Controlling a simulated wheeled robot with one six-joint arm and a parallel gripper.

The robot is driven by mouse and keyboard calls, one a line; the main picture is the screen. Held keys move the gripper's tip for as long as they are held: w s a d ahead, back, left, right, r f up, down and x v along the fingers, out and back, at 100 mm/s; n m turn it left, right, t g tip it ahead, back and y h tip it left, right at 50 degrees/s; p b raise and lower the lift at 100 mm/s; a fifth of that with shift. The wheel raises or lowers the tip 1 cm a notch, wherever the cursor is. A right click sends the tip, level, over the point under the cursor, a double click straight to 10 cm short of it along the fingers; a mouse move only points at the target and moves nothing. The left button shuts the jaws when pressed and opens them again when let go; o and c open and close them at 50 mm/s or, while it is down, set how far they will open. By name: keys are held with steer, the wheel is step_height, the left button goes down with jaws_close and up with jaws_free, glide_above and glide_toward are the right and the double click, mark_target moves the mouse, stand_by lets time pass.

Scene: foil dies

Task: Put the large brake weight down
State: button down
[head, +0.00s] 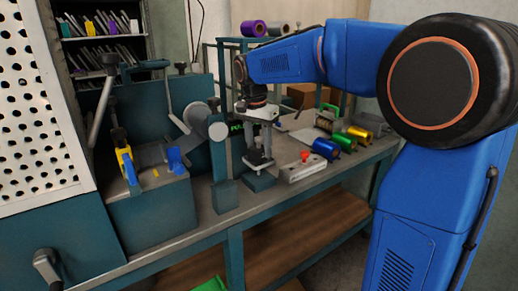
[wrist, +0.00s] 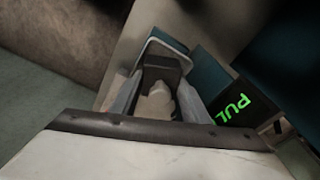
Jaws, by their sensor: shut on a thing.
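My gripper (head: 259,157) points down over the front edge of the bench. In the wrist view its two pale fingers (wrist: 155,98) are closed on a dark weight with a paler rounded top, which I take as the large brake weight (wrist: 160,70). In the head view the weight is mostly hidden between the fingers. A teal block with a pale rim (head: 259,183) is directly below; it also shows in the wrist view (wrist: 165,43). I cannot tell whether the weight touches it.
A second teal block (head: 225,197) stands to the left, beside the press machine (head: 150,200). A black display with green letters (wrist: 236,105) is close by the gripper. A pale box with a red button (head: 308,168) and coloured foil rolls (head: 326,148) lie to the right.

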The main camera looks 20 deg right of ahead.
mark_target(257, 140)
steer(key=shift+f, duration=0.2)
steer(key=shift+f, duration=0.1)
steer(key=c, duration=1)
jaws_free()
steer(key=shift+f, duration=0.1)
steer(key=r, duration=0.8)
steer(key=s+a+r, duration=0.1)
steer(key=r, duration=0.3)
steer(key=shift+r, duration=0.15)
steer(key=s+d+f+n+t, duration=0.1)
steer(key=s+d+f+n, duration=0.25)
steer(key=s, duration=0.55)
steer(key=s+d+f+n+t, duration=0.15)
steer(key=s+f, duration=0.25)
steer(key=s, duration=0.5)
steer(key=s+d+f+n, duration=0.1)
steer(key=s+f+n, duration=0.1)
steer(key=s+f, duration=0.5)
steer(key=s+d+f+n+t+y, duration=0.1)
steer(key=s+f+n, duration=0.1)
steer(key=s+f, duration=0.5)
steer(key=shift+s+d+f+n, duration=0.15)
steer(key=shift+s+d+n, duration=0.15)
steer(key=shift+d+n, duration=0.1)
